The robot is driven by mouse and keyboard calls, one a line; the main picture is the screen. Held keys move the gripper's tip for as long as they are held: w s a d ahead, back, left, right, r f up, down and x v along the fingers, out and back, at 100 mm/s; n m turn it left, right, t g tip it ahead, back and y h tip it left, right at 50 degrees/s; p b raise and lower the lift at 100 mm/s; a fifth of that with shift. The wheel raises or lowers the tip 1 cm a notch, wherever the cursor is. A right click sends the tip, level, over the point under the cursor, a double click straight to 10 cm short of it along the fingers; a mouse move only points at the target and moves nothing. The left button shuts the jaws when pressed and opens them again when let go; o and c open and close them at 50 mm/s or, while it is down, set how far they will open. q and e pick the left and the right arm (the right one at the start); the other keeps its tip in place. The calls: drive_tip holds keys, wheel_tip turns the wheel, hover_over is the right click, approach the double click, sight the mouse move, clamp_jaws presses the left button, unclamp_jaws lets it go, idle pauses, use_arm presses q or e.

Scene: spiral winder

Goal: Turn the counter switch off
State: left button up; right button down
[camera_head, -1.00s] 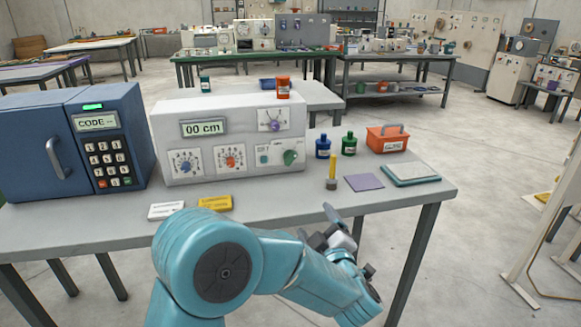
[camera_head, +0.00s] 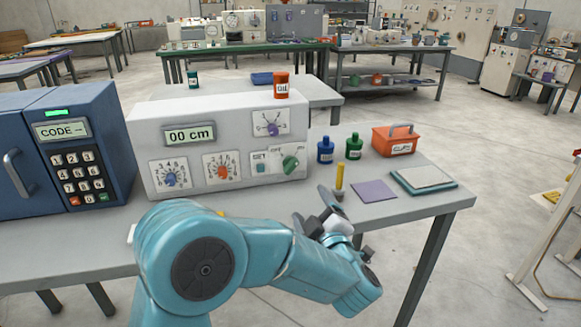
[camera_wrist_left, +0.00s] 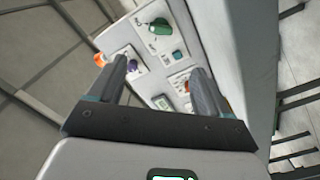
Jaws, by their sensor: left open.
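The white counter box (camera_head: 215,107) stands on the grey bench, its display reading 00 cm. Its green switch knob (camera_head: 290,163) sits at the lower right of the front, on a panel with OFF and ON lettering; I cannot tell clearly which side it points to. The green knob also shows in the left wrist view (camera_wrist_left: 160,28), beyond the fingers near the top. My left gripper (camera_head: 313,208) is open and empty, in front of and below the knob, apart from it. In the left wrist view the spread fingers (camera_wrist_left: 156,75) frame part of the box front. My right gripper is not in view.
The box also bears a purple knob (camera_head: 271,129), a blue dial (camera_head: 170,179) and a red dial (camera_head: 222,171). A blue keypad cabinet (camera_head: 100,125) stands left.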

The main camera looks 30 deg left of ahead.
sight(292, 168)
use_arm(q)
drive_tip(key=x, duration=1.6)
drive_tip(key=shift+w, duration=0.1)
drive_tip(key=shift+c, duration=0.4)
drive_tip(key=shift+f, duration=0.1)
drive_tip(key=c, duration=1)
